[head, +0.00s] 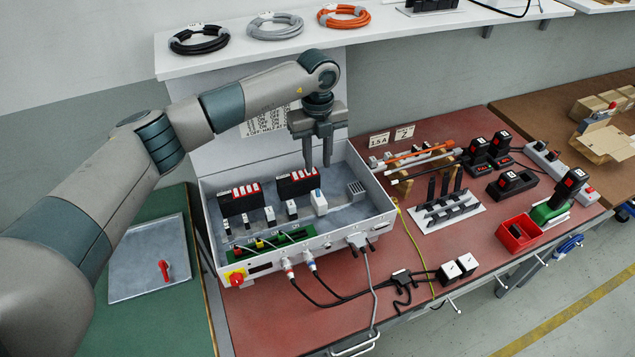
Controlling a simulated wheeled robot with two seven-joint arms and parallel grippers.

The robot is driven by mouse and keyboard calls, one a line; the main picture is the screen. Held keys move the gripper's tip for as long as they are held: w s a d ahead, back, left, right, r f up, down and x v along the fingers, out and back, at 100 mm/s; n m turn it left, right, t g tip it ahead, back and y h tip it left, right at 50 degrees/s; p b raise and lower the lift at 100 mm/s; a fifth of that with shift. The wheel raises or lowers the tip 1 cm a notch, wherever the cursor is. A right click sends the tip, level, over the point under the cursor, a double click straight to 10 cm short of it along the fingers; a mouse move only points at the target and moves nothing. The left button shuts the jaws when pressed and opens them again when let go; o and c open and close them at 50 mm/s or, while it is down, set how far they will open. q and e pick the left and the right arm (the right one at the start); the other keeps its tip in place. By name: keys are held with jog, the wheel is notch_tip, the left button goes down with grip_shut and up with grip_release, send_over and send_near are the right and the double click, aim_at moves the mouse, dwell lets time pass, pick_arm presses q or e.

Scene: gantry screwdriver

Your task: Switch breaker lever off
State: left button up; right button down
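An open grey electrical box (212,225) sits on the red bench top. Inside are two black blocks with red-and-white tops (240,199) (297,182), and a row of small white-and-black modules (292,208). A red rotary handle on a yellow plate (235,278) is on the box's front wall at the left. A grey panel with a red lever (164,270) lies on the green surface to the left. I cannot tell which of these is the breaker lever. My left gripper (318,164) points down over the back right of the box, fingers apart and empty. My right gripper is out of view.
A shelf with cable coils (343,16) hangs above the arm.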

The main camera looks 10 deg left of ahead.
aim_at(318, 189)
pick_arm(q)
notch_tip(318, 189, down, 8)
jog(key=shift+r+p, duration=0.1)
jog(key=shift+p, duration=1.1)
jog(key=shift+f, duration=0.75)
grip_shut()
